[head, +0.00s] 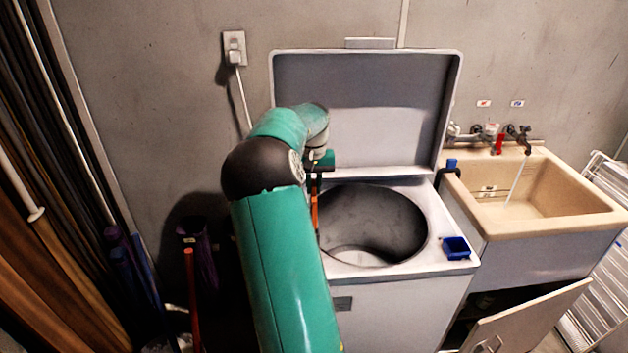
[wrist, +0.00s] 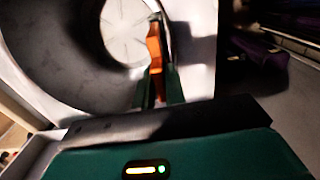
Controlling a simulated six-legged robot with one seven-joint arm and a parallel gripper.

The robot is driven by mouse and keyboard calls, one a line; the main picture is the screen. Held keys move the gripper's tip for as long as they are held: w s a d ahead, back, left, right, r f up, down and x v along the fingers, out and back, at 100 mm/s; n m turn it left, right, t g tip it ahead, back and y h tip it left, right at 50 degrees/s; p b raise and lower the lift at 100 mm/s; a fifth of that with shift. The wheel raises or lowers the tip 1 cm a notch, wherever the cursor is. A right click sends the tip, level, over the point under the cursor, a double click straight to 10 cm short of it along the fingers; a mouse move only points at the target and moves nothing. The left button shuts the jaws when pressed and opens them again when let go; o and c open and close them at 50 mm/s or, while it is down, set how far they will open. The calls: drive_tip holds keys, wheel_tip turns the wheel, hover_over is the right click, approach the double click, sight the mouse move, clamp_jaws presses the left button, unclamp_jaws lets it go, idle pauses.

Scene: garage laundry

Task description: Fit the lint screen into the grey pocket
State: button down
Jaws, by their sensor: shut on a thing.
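My gripper (head: 318,172) is over the left side of the open washer, partly hidden behind my arm in the head view. It is shut on a narrow orange piece, apparently the lint screen (head: 314,212), which hangs down by the left edge of the drum opening. In the wrist view the orange lint screen (wrist: 154,48) stands out from between the green fingers (wrist: 158,85), with the drum beyond it. I cannot make out the grey pocket for certain in either view. My arm hides the washer's left side.
The washer lid (head: 365,115) stands open against the wall. A small blue box (head: 456,248) sits on the washer's front right corner. A tan sink (head: 535,195) is at the right, above an open cabinet door (head: 520,318). Long poles and boards (head: 60,190) crowd the left.

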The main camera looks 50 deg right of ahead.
sight(314, 205)
drive_tip(key=shift+f, duration=3.6)
drive_tip(key=c, duration=1.4)
unclamp_jaws()
drive_tip(key=shift+o, duration=0.2)
drive_tip(key=shift+r, duration=0.15)
wheel_tip(314, 205, up, 13)
drive_tip(key=shift+f, duration=0.1)
drive_tip(key=shift+r, duration=0.4)
